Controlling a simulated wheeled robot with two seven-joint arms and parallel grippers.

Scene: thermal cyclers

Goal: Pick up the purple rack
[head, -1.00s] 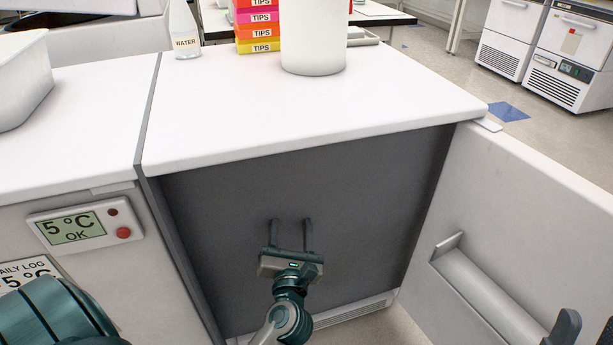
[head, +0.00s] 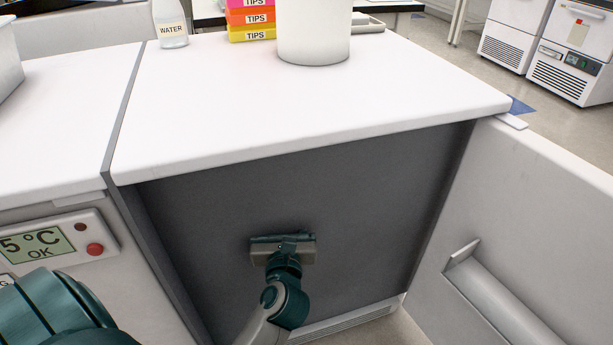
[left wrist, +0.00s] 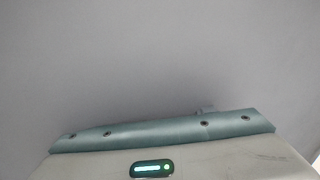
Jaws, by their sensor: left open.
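No purple rack shows in either view. My left gripper (head: 283,240) is in front of the dark grey front (head: 370,210) under the white counter, seen from behind. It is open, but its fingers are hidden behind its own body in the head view. The left wrist view shows the gripper body (left wrist: 160,145) along the bottom, with only plain grey beyond it and nothing held. My right gripper is out of view.
A white door (head: 550,200) with a long ledge stands swung out at right. On the counter (head: 300,105) are a white cylinder (head: 314,30), coloured tip boxes (head: 251,18) and a water bottle (head: 171,28). A 5 °C display (head: 35,245) is at left.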

